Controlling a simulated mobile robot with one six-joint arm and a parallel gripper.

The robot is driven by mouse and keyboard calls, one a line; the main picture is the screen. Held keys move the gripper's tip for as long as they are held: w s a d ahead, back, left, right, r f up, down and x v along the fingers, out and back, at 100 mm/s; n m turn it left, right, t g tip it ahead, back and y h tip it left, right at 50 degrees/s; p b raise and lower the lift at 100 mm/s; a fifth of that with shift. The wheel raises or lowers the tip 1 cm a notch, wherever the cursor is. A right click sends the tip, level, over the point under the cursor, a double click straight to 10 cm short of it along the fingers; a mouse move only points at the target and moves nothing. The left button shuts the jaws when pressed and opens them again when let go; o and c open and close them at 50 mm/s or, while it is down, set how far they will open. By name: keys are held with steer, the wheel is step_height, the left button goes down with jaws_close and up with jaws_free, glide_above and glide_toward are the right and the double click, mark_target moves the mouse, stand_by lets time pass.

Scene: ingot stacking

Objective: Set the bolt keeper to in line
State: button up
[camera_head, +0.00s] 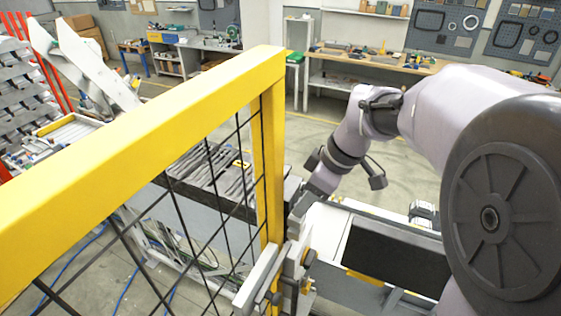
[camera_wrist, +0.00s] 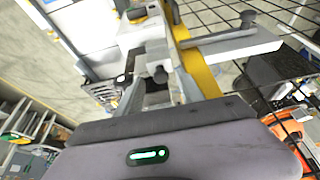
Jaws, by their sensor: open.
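The yellow mesh gate (camera_head: 160,125) crosses the head view from lower left to centre. Grey latch hardware (camera_head: 262,280) with a bar and knobs sits low on its upright. In the wrist view a grey bar with a dark knob (camera_wrist: 247,19) lies at upper right, across the yellow frame (camera_wrist: 212,48). A grey bracket that looks like the bolt keeper (camera_wrist: 152,55) stands in front of my gripper. My gripper (camera_wrist: 165,92) is open, with its fingers to either side below this bracket; I cannot tell whether they touch it. In the head view my gripper (camera_head: 300,205) is partly hidden behind the gate post.
A light machine bed with a dark panel (camera_head: 395,255) is right of the post. Dark ingot-like bars (camera_head: 205,170) lie behind the mesh. A workbench (camera_head: 370,62) stands at the back, with open floor before it. Black mesh (camera_wrist: 280,65) is close on the wrist view's right.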

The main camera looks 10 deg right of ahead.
steer(key=shift+s+x, duration=0.2)
steer(key=shift+x, duration=0.8)
steer(key=shift+w+a+f, duration=0.15)
steer(key=shift+w+f, duration=0.1)
steer(key=shift+f, duration=0.05)
jaws_close()
stand_by(0.5)
